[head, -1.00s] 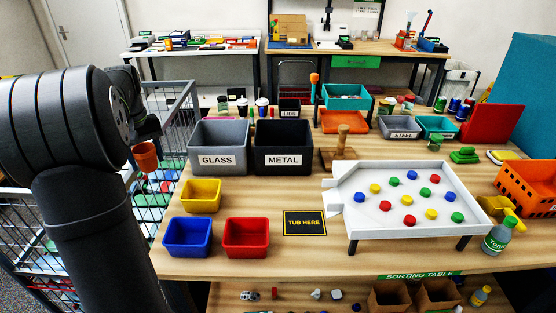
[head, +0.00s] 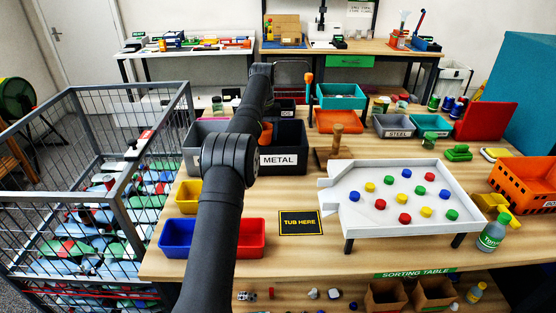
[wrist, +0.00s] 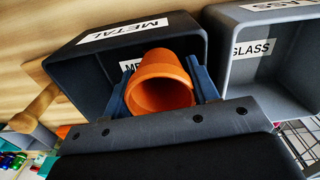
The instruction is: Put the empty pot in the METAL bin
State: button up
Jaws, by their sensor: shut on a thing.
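The empty terracotta pot (wrist: 163,84) is in my gripper (wrist: 160,80), held between two blue fingers in the wrist view. Its open mouth faces the camera and its inside looks bare. In the wrist view it is over the dark METAL bin (wrist: 75,68); the exact height above the bin is hard to tell. In the head view a bit of the orange pot (head: 266,132) shows at the METAL bin (head: 293,139), beside my arm, which hides most of my gripper.
The grey GLASS bin (wrist: 232,78) stands right beside the METAL bin, partly behind my arm in the head view. A wooden peg (head: 337,138) stands right of the METAL bin. A white tray with coloured knobs (head: 348,220) and small tubs are nearer.

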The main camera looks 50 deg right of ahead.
jog(key=m, duration=0.1)
send_over(286, 160)
jog(key=w+d, duration=0.3)
notch_tip(286, 160, down, 4)
jog(key=shift+s+f, duration=0.2)
jog(key=shift+f, duration=3.55)
jog(key=shift+f, duration=0.15)
jog(key=o, duration=1)
jog(key=shift+o, duration=0.2)
notch_tip(286, 160, up, 8)
jog(key=shift+f, duration=0.2)
